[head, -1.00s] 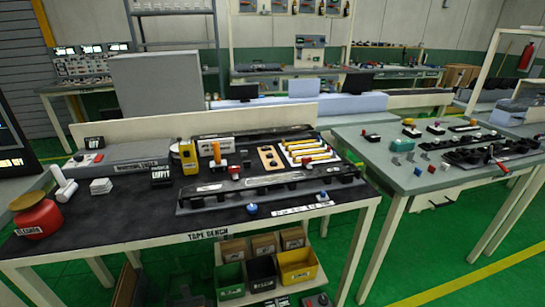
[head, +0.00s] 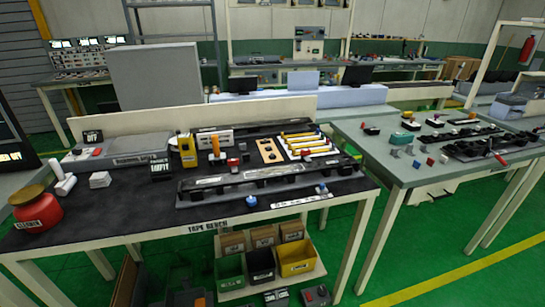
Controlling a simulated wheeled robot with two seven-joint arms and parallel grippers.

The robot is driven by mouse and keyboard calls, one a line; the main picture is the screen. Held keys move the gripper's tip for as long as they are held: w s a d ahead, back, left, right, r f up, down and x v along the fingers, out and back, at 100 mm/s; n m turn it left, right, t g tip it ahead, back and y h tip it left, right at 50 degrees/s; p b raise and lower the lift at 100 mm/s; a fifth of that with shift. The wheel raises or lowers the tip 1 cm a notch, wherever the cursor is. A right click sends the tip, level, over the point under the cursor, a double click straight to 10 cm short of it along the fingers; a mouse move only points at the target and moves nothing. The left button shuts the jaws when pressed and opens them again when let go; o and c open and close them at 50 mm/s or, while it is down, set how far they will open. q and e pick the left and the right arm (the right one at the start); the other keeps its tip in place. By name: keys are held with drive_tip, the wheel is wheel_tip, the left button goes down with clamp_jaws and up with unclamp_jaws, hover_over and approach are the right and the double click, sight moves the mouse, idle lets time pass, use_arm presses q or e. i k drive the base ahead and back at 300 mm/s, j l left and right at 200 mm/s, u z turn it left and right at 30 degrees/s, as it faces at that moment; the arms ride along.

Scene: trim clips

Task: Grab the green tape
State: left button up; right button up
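I cannot make out a clear roll of green tape. A small teal-green item (head: 402,138) lies on the right-hand table (head: 410,172); it is too small to tell whether it is tape. The black-topped tape bench (head: 120,222) stands in front, with a yellow dispenser-like item (head: 187,150) and a row of yellow and white sticks (head: 305,145) on it. Neither of my grippers is in view.
A red canister (head: 37,208) stands at the bench's left end. A long dark rail (head: 255,183) lies across the bench. Green, black and yellow bins (head: 297,262) sit below.

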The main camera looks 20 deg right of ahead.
sight(322, 135)
drive_tip(key=i+l+z, duration=0.1)
drive_tip(key=l, duration=0.3)
drive_tip(key=i+l, duration=0.1)
drive_tip(key=l, duration=0.25)
drive_tip(key=l+z, duration=0.15)
drive_tip(key=l, duration=0.25)
drive_tip(key=i+l, duration=0.2)
drive_tip(key=l, duration=0.15)
drive_tip(key=i+l+z, duration=0.15)
drive_tip(key=l, duration=0.25)
